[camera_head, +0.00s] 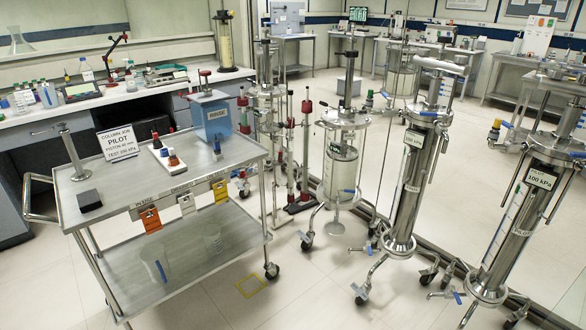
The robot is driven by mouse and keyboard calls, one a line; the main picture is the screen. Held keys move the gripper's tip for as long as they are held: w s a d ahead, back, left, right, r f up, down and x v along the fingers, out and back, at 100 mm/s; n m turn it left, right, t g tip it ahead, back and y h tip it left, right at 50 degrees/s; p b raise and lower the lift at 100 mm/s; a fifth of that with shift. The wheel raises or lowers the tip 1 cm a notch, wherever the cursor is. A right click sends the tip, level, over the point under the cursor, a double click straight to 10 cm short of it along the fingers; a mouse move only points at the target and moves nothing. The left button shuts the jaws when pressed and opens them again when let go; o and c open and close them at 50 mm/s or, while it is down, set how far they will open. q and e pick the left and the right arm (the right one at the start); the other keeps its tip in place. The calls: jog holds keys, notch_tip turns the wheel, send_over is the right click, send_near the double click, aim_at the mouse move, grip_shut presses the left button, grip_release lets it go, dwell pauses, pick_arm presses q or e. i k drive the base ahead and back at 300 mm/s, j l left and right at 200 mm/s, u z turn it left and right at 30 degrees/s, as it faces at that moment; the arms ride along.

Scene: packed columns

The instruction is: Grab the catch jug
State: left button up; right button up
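A clear jug (150,262) with a blue mark or handle stands on the lower shelf of the steel cart (190,255) at the left. It looks like the catch jug, but no label on it can be read. The upper shelf and its hanging tags are above it, and a cart leg is near it. Neither of my grippers is in view.
The cart's top holds a sign (118,143), a blue rinse tank (212,117), small bottles and a black block (89,200). Steel columns (412,180) on wheeled stands fill the right.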

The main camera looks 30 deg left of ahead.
aim_at(153, 255)
jog(key=u, duration=2.15)
jog(key=i+u, duration=0.4)
jog(key=i, duration=0.3)
jog(key=i+l+u, duration=0.1)
jog(key=i+u, duration=0.3)
jog(key=i, duration=0.35)
